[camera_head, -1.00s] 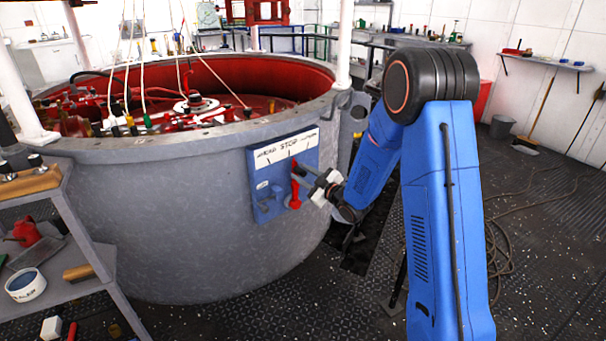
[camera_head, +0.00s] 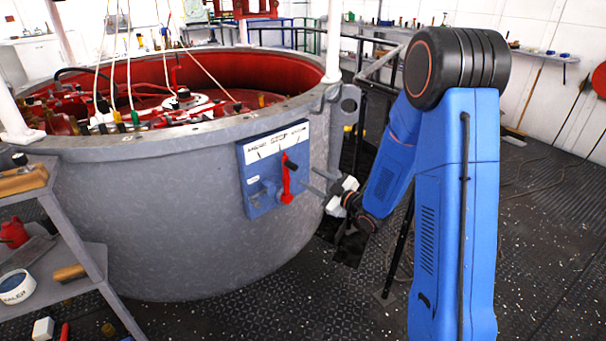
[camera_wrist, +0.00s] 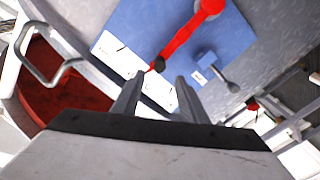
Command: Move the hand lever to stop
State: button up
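The hand lever (camera_head: 287,182) is a red arm with a black grip on a blue panel (camera_head: 251,206) fixed to the grey drum wall. It stands nearly upright, its upper end just below the middle of the white strip (camera_head: 265,146), by the STOP word. In the wrist view the lever (camera_wrist: 185,40) runs from its round red hub to the black grip, near the strip's middle. My gripper (camera_head: 315,182) is right of the lever, apart from it, with fingers pointing at the panel. In the wrist view the gripper (camera_wrist: 160,98) is open and empty.
The large grey drum (camera_head: 150,220) fills the left, with red machinery inside. A grey shelf (camera_head: 85,275) with small items stands at the left front. A small blue block with a grey-knobbed arm (camera_wrist: 207,62) sits beside the lever. The deck (camera_head: 545,230) at right is mostly clear.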

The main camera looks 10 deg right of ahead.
jog(key=v, duration=0.6)
jog(key=shift+s+d, duration=0.15)
jog(key=shift+s, duration=0.15)
jog(key=s+d+r+m+g+h, duration=0.4)
jog(key=s+d+r+m+h, duration=0.4)
jog(key=s+h, duration=0.2)
jog(key=s+a+r+m+g, duration=0.1)
jog(key=s+a+m+g, duration=0.1)
jog(key=s, duration=1.2)
jog(key=s+a+r+m+g, duration=0.1)
jog(key=s+a+m+g, duration=0.1)
jog(key=s, duration=1.2)
jog(key=m+g, duration=0.1)
jog(key=g, duration=0.1)
jog(key=shift+a+g+y, duration=0.25)
jog(key=shift+g+y, duration=0.05)
jog(key=shift+y, duration=0.1)
